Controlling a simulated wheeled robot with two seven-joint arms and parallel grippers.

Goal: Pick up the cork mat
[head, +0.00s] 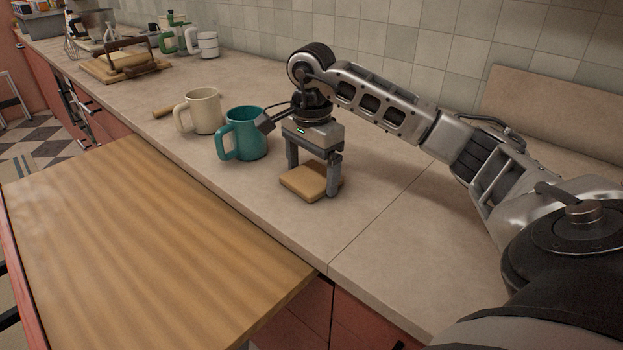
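The cork mat (303,185) is a small, square, tan slab lying on the beige counter. My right gripper (313,180) points straight down over it. Its two fingers are spread apart, one behind the mat's back left side and one at its front right side. The right finger hides part of the mat's right edge. I cannot tell whether the fingers touch the mat. My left gripper is not in view.
A teal mug (245,137) stands just left of my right gripper, with a cream mug (203,111) beyond it. A wooden board surface (140,240) fills the lower left. Wooden rack, jars and utensils stand farther back. The counter (390,245) front right is clear.

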